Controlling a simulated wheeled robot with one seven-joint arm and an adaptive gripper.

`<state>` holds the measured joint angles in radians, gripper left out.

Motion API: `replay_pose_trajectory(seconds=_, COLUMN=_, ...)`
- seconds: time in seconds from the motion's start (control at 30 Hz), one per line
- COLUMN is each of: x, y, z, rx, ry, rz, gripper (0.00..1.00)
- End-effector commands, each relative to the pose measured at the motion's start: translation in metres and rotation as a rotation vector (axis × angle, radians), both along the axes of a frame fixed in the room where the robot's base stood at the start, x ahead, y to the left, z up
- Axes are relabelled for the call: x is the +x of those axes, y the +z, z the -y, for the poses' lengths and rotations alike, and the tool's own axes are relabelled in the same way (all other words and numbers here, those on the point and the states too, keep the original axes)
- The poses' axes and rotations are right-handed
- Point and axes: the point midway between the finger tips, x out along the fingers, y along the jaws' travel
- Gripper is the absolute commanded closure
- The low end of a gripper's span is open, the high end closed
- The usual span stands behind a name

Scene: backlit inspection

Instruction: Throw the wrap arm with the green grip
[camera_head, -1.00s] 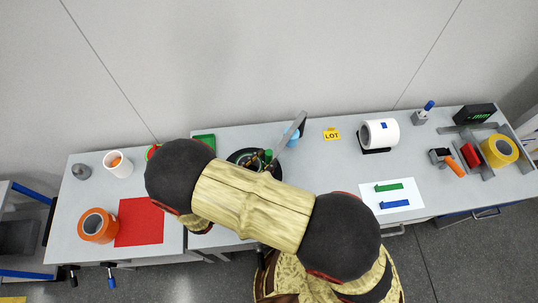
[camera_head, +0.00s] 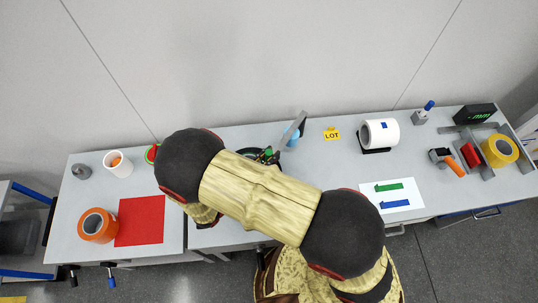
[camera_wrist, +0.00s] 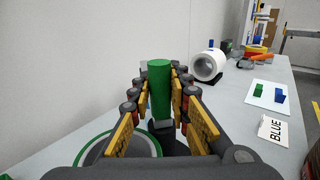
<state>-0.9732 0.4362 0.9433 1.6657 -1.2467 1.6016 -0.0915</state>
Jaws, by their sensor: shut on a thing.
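The green grip (camera_wrist: 160,90) stands upright between the fingers of my gripper (camera_wrist: 159,84) in the wrist view. The fingers are shut on it from both sides. In the head view a small part of the green grip (camera_head: 266,154) shows just beyond my arm. My arm hides most of the gripper and the base there. In the wrist view a dark round base with a green ring (camera_wrist: 90,152) lies below the fingers.
A white roll (camera_head: 380,133) on a black stand and a yellow LOT sign (camera_head: 332,134) stand to the right. A white card (camera_head: 392,195) bears green and blue bars. A red mat (camera_head: 140,221) and orange roll (camera_head: 97,225) lie left. A BLUE label (camera_wrist: 273,130) lies nearer.

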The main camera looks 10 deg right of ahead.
Motion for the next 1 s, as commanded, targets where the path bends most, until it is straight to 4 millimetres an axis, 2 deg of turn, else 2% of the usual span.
replay_pose_trajectory(seconds=0.2, x=0.000, y=0.000, z=0.000, rx=0.000, ry=0.000, rz=0.000, gripper=1.00)
replay_pose_trajectory(seconds=0.73, x=0.000, y=0.000, z=0.000, rx=0.000, ry=0.002, rz=0.000, gripper=1.00)
replay_pose_trajectory(seconds=0.87, x=-0.009, y=0.003, z=0.010, rx=-0.006, ry=0.054, rz=-0.002, gripper=1.00)
replay_pose_trajectory(seconds=1.0, x=-0.023, y=0.003, z=0.031, rx=-0.003, ry=0.113, rz=-0.004, gripper=1.00)
